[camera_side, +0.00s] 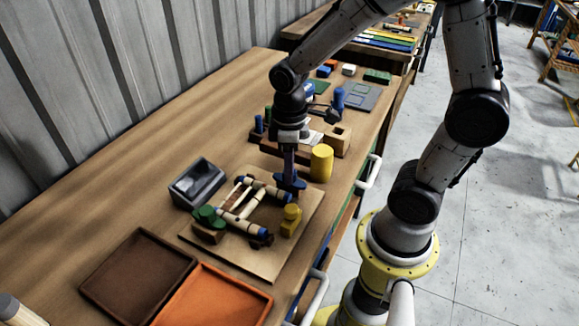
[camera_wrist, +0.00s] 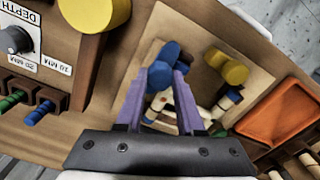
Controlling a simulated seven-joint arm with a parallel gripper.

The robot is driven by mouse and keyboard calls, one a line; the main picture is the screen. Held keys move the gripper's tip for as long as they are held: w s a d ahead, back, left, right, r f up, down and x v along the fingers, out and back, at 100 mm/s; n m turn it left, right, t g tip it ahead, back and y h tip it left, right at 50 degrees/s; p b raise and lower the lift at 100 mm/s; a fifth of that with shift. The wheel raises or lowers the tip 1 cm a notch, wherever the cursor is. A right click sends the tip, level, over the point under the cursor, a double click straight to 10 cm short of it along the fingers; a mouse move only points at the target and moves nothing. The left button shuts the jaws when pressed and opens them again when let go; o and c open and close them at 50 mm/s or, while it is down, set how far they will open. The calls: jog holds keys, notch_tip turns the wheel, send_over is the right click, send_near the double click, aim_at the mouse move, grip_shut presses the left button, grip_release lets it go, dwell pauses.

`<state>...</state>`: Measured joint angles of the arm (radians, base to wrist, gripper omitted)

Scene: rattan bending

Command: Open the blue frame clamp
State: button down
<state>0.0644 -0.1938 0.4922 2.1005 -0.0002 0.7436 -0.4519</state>
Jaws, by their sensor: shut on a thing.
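The blue frame clamp (camera_side: 294,187) stands at the far right corner of the light wooden board (camera_side: 232,262). My gripper (camera_side: 289,174) points down onto it from above. In the wrist view, my gripper (camera_wrist: 168,75) has its two purple fingers shut on the clamp's blue knob (camera_wrist: 169,52). The fingers hide part of the knob and the clamp's lower parts. Pale rods with blue bands (camera_side: 240,224) form a frame on the board beside the clamp. Whether the clamp is open or closed cannot be told.
A yellow clamp (camera_side: 291,219) and a green clamp (camera_side: 207,216) stand on the same board. A yellow cylinder (camera_side: 321,163) and wooden blocks are close behind my gripper. A dark grey box (camera_side: 197,183) is left; brown (camera_side: 138,278) and orange (camera_side: 212,298) trays lie in front.

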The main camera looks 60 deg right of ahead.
jog(key=shift+r, duration=0.1)
dwell(0.4)
jog(key=c, duration=0.5)
grip_release()
notch_tip(320, 180, up, 14)
jog(key=shift+f, duration=0.15)
jog(key=s+m+t, duration=0.1)
jog(key=s+t, duration=0.1)
jog(key=s, duration=0.1)
jog(key=s+a+m+t, duration=0.1)
jog(key=s+m, duration=0.1)
jog(key=s, duration=0.1)
jog(key=s+m+t, duration=0.1)
jog(key=s+t, duration=0.1)
jog(key=s, duration=0.2)
jog(key=shift+a+f+t, duration=0.1)
jog(key=shift+a+t, duration=0.2)
jog(key=shift+a, duration=0.05)
